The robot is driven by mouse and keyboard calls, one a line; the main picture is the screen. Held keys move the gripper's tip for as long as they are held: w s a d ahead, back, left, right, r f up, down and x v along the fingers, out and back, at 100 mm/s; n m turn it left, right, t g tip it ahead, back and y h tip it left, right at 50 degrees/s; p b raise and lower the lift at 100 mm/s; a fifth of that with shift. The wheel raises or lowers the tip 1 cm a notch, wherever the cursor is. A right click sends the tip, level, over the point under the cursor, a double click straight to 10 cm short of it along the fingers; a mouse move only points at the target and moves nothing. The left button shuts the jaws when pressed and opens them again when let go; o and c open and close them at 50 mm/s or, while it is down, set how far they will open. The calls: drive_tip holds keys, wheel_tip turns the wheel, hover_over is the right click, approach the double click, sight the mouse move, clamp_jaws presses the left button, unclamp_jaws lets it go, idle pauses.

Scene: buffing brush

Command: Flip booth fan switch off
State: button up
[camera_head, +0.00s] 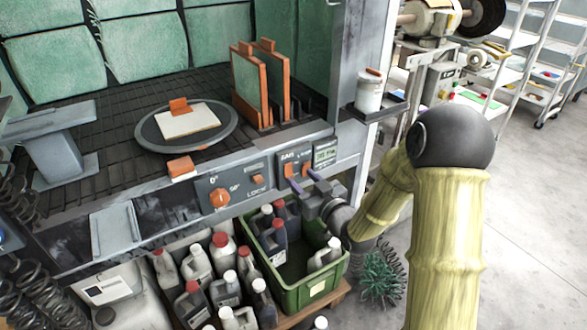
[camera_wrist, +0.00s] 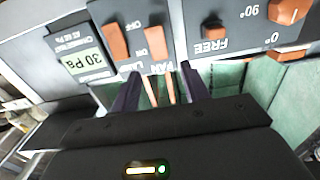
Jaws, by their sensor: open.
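The fan switch (camera_wrist: 155,42) is an orange rocker on the grey control panel, with a FAN label beside it. It appears upside down in the wrist view. In the head view it sits on the booth's front panel (camera_head: 289,170), partly behind my gripper. The lamp switch (camera_wrist: 117,42) is a similar orange rocker beside it, and an OFF label lies between them. My gripper (camera_head: 304,181) is open and empty at the panel. Its two dark purple fingers (camera_wrist: 160,82) point toward the panel, roughly in line with either side of the fan switch. I cannot tell whether they touch it.
A pressure display (camera_wrist: 78,62) reads 30 Pa beside the switches. An orange angle knob (camera_head: 219,197) and a FREE/LOCK switch (camera_head: 258,181) share the panel. A green crate (camera_head: 318,290) with bottles stands below my gripper. A white cup (camera_head: 369,93) sits at right.

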sight(289, 166)
drive_tip(key=x, duration=0.5)
drive_tip(key=shift+c, duration=0.3)
